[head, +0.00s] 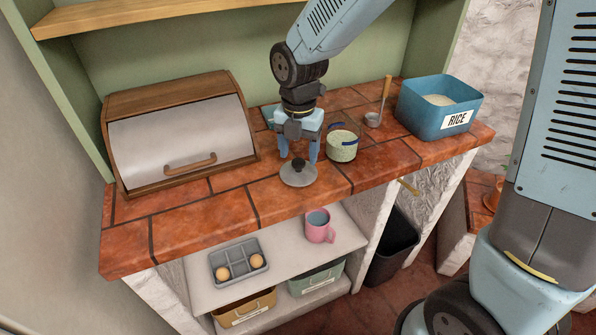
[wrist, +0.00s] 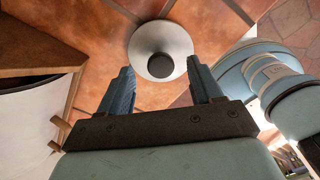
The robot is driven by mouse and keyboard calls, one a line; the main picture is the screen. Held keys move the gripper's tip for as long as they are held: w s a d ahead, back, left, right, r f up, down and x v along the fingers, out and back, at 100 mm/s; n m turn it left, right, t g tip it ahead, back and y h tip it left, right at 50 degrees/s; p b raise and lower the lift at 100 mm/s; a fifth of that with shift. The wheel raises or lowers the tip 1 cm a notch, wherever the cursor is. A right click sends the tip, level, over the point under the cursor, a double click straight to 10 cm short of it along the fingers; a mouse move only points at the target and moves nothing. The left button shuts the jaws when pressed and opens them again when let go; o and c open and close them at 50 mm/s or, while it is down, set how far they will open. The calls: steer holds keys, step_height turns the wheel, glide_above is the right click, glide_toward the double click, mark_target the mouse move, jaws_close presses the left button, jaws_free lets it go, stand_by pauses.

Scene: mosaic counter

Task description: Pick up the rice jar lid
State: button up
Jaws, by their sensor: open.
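The rice jar lid (head: 298,174) is a grey disc with a dark round knob, lying on the tiled counter near its front edge. It also shows in the wrist view (wrist: 146,44), just beyond my fingertips. My gripper (head: 299,158) is open above the lid, fingers pointing down with nothing between them. In the wrist view, the two blue fingers (wrist: 164,82) are spread apart and the knob lies near the middle line between them. The glass jar (head: 342,146) with rice stands open just right of my gripper.
A wooden bread box (head: 180,136) stands left on the counter (head: 230,191). A metal scoop (head: 379,112) and a blue bin labelled RICE (head: 436,120) are to the right. Below, a shelf holds a grey tray (head: 255,247) and a pink mug (head: 316,233).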

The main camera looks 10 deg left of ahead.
steer(key=shift+f, duration=1.4)
steer(key=c, duration=1.2)
steer(key=shift+o, duration=0.2)
steer(key=shift+r, duration=0.1)
